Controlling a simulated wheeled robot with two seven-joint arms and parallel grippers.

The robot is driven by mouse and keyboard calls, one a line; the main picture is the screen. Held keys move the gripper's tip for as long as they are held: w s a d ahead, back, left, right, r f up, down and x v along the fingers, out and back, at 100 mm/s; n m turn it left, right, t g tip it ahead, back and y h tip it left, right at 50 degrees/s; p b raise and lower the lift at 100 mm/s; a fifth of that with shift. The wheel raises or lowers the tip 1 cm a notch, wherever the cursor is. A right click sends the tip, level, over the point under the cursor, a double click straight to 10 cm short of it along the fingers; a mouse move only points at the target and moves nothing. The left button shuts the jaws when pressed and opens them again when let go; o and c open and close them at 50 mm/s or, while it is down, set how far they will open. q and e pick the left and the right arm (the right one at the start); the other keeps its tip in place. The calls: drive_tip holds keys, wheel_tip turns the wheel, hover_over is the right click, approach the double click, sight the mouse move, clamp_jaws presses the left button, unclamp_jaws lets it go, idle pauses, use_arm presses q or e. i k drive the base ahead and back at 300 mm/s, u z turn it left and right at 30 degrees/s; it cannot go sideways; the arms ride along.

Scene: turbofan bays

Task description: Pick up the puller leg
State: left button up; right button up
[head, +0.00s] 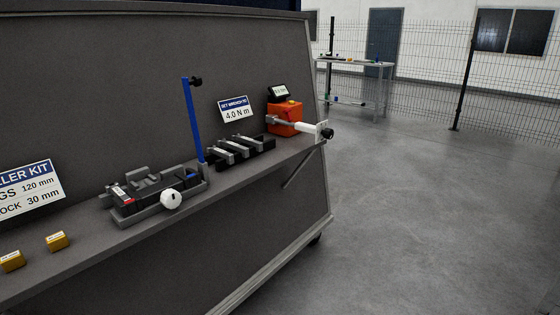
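Neither of my grippers is in view. A sign (30,188), cut off at the left edge, reads "…LLER KIT", "…GS 120 mm" and "…OCK 30 mm". Two small yellow blocks (57,241) lie on the shelf below it. Several light grey bars (237,145) lie side by side across a black rack (268,142) on the shelf; I cannot tell whether one is the puller leg. A grey tray (140,215) holds dark parts and a white round knob (171,199). A blue upright bar (193,120) with a black end stands at the tray's right end.
An orange box (285,117) with a small display stands at the shelf's right end, beside a white-and-black tool (305,128). A sign (236,110) reads "4.0 N m". The floor right of the bench (420,220) is clear. A table (355,62) and wire fence stand behind.

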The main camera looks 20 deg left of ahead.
sight(229, 156)
drive_tip(key=z, duration=0.35)
drive_tip(key=i, duration=1.05)
drive_tip(key=u, duration=0.8)
drive_tip(key=i, duration=1.05)
drive_tip(key=u, duration=1.1)
